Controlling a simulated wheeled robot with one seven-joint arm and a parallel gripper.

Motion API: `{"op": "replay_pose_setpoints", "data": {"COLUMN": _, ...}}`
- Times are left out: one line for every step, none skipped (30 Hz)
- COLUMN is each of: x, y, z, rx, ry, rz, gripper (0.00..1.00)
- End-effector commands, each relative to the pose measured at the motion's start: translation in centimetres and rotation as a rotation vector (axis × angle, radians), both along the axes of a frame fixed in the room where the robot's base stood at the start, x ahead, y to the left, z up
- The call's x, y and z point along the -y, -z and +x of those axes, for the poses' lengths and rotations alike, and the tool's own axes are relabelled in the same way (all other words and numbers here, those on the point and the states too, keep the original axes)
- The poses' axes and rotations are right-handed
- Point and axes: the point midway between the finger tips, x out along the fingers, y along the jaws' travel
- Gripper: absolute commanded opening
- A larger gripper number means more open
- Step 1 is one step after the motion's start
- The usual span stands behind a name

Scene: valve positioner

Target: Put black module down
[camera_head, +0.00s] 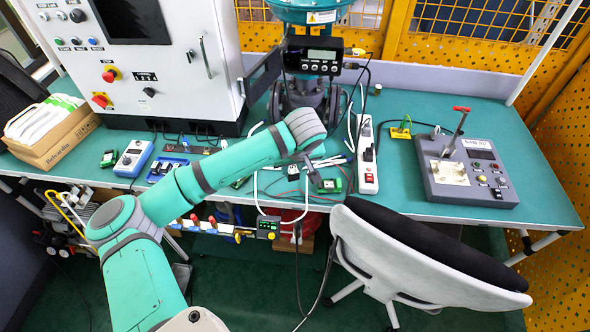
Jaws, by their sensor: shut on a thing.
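My teal arm reaches across the front of the green table. My gripper (315,177) is small in view, low over the table's front edge, and shut. A small black module (329,185) with a green edge shows at its tip, and the gripper is shut on it. The arm's last link and the gripper hide part of the table behind. I cannot tell whether the module touches the tabletop.
The valve with its black positioner (312,61) stands behind the gripper. A white power strip (367,178) lies close on the right, with loose cables around. A grey control box (465,172) stands further right. A white chair (395,255) is below the table's front edge.

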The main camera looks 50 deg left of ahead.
Motion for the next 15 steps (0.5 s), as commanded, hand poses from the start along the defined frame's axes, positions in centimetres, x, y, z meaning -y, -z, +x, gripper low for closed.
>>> {"op": "replay_pose_setpoints", "data": {"x": -0.4, "y": 1.0, "z": 0.7, "rx": -0.003, "ry": 0.000, "rz": -0.002, "gripper": 0.03}}
{"op": "replay_pose_setpoints", "data": {"x": -0.6, "y": 1.5, "z": 1.0, "rx": -0.002, "ry": 0.000, "rz": -0.002, "gripper": 0.03}}
{"op": "replay_pose_setpoints", "data": {"x": -1.0, "y": 2.2, "z": 1.4, "rx": -0.003, "ry": -0.001, "rz": -0.002, "gripper": 0.03}}
{"op": "replay_pose_setpoints", "data": {"x": -1.2, "y": 2.7, "z": 1.8, "rx": -0.002, "ry": 0.000, "rz": -0.001, "gripper": 0.03}}
{"op": "replay_pose_setpoints", "data": {"x": -1.4, "y": 3.1, "z": 2.1, "rx": -0.002, "ry": 0.000, "rz": -0.001, "gripper": 0.03}}
{"op": "replay_pose_setpoints", "data": {"x": -1.6, "y": 3.7, "z": 2.5, "rx": -0.002, "ry": 0.001, "rz": -0.001, "gripper": 0.03}}
{"op": "replay_pose_setpoints", "data": {"x": -1.8, "y": 4.0, "z": 2.8, "rx": -0.001, "ry": 0.001, "rz": -0.001, "gripper": 0.03}}
{"op": "replay_pose_setpoints", "data": {"x": -2.0, "y": 4.3, "z": 3.0, "rx": -0.001, "ry": 0.001, "rz": -0.001, "gripper": 0.03}}
{"op": "replay_pose_setpoints", "data": {"x": -2.1, "y": 4.7, "z": 3.3, "rx": -0.001, "ry": 0.003, "rz": 0.000, "gripper": 0.03}}
{"op": "replay_pose_setpoints", "data": {"x": -2.1, "y": 4.9, "z": 3.4, "rx": -0.001, "ry": 0.003, "rz": 0.000, "gripper": 0.03}}
{"op": "replay_pose_setpoints", "data": {"x": -2.2, "y": 5.0, "z": 3.5, "rx": -0.001, "ry": 0.003, "rz": -0.001, "gripper": 0.03}}
{"op": "replay_pose_setpoints", "data": {"x": -2.3, "y": 5.2, "z": 3.7, "rx": -0.001, "ry": 0.004, "rz": -0.001, "gripper": 0.03}}
{"op": "replay_pose_setpoints", "data": {"x": -2.3, "y": 5.3, "z": 3.7, "rx": -0.001, "ry": 0.004, "rz": 0.000, "gripper": 0.03}}
{"op": "replay_pose_setpoints", "data": {"x": -2.4, "y": 5.4, "z": 3.8, "rx": -0.001, "ry": 0.004, "rz": 0.000, "gripper": 0.03}}
{"op": "replay_pose_setpoints", "data": {"x": -2.4, "y": 5.6, "z": 3.9, "rx": -0.001, "ry": 0.004, "rz": 0.000, "gripper": 0.03}}
